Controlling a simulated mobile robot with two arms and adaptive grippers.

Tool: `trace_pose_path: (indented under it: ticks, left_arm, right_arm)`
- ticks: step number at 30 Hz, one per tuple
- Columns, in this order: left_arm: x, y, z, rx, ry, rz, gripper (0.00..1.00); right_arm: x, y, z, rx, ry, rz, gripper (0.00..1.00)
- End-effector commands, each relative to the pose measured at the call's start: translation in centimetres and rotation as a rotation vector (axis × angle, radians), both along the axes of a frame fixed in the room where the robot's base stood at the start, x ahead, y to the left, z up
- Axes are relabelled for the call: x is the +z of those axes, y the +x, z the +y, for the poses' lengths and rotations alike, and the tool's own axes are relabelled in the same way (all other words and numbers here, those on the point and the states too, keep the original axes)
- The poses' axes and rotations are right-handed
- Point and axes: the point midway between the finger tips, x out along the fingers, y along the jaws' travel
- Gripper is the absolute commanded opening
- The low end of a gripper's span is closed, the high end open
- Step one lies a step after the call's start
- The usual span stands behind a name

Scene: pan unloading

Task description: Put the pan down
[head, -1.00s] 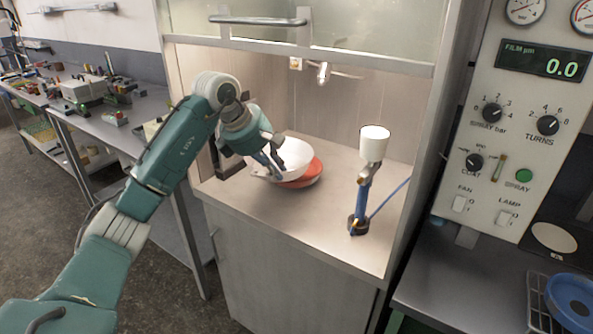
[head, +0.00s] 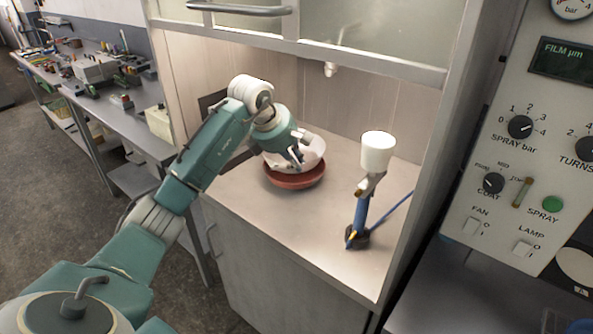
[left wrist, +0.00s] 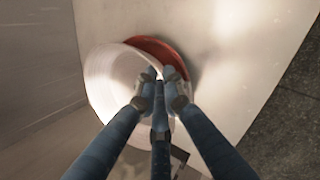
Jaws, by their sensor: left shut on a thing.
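The pan (head: 313,150) is a white, shallow round bowl in the booth, over a red round stand or dish (head: 297,180). My left gripper (head: 297,156) is shut on the near rim of the pan. In the left wrist view the gripper fingers (left wrist: 160,84) close on the rim of the pan (left wrist: 105,78). The red round piece (left wrist: 165,50) shows there as a crescent beyond the pan's edge. I cannot tell whether the pan touches it. My right gripper is not in view.
A spray gun with a white cup (head: 377,152) stands on the booth floor (head: 290,225) to the right, with a blue hose. The booth's side post bounds the right. A control panel (head: 520,130) is further right. A cluttered bench (head: 115,110) runs at the left.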

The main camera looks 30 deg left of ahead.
Motion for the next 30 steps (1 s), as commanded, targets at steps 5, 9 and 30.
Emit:
trace_pose_path:
  ticks: [5, 9, 30]
  left_arm:
    - [-2.5, 0.0, -0.1, -0.001, -0.003, 0.001, 0.00]
    - [-3.8, 0.0, -0.1, -0.002, -0.001, -0.001, 0.00]
    - [-4.4, 0.0, 0.0, -0.001, 0.000, 0.001, 0.27]
  right_arm:
    - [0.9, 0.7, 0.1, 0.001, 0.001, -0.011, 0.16]
    - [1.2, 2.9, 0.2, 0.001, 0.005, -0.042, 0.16]
    - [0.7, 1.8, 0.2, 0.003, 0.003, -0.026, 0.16]
